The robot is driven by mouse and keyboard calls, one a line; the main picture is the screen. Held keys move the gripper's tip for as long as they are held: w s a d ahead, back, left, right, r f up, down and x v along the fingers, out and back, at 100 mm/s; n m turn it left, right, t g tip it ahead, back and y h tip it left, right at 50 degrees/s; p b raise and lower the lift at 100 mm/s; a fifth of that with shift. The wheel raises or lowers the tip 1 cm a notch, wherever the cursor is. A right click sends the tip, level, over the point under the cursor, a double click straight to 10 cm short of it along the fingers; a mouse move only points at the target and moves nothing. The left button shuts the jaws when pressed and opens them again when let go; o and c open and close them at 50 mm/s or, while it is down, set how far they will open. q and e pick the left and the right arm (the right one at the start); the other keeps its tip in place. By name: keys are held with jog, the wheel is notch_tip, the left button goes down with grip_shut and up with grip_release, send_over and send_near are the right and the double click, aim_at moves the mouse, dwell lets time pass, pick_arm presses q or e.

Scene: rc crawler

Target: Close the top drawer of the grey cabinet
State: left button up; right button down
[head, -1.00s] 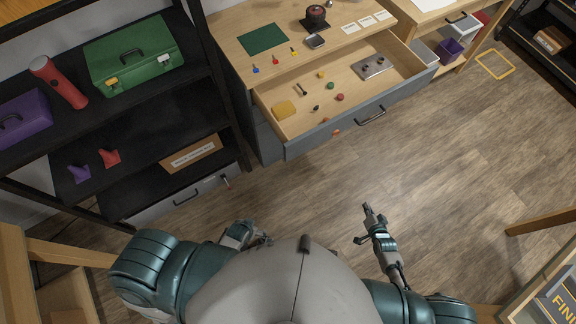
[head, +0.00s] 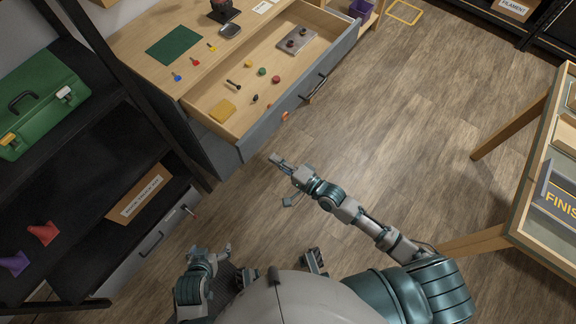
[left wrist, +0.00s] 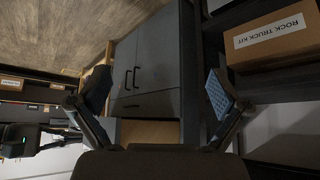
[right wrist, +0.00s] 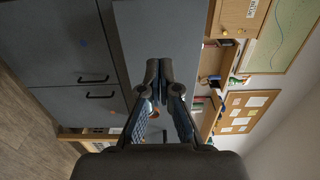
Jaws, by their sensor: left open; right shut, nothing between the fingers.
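The grey cabinet (head: 200,140) has a wooden top, and its top drawer (head: 268,120) stands pulled well out. The drawer's grey front has a dark handle (head: 314,88). My right gripper (head: 277,160) is shut and empty, close to the near left end of the drawer front; contact cannot be told. In the right wrist view its closed fingers (right wrist: 160,75) lie before a plain grey panel (right wrist: 155,30). My left gripper (head: 222,256) is open and empty, low by my body. The left wrist view shows the cabinet's lower fronts (left wrist: 155,65) beyond its spread fingers (left wrist: 160,92).
The drawer holds a yellow block (head: 222,110), a metal plate (head: 297,40) and several small parts. A black shelf with a green toolbox (head: 40,100) and a cardboard box (head: 138,194) stands left. A wooden table (head: 500,240) stands right. The floor between is clear.

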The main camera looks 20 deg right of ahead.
aim_at(254, 144)
jog(key=x, duration=0.6)
jog(key=shift+a+b, duration=0.2)
jog(key=shift+b, duration=0.15)
jog(key=shift+w, duration=0.3)
pick_arm(q)
jog(key=w+t, duration=0.1)
jog(key=w+d+r+t, duration=0.1)
jog(key=w, duration=0.1)
jog(key=shift+d+r+h, duration=0.1)
jog(key=shift+d+h, duration=0.05)
jog(key=shift+h, duration=0.15)
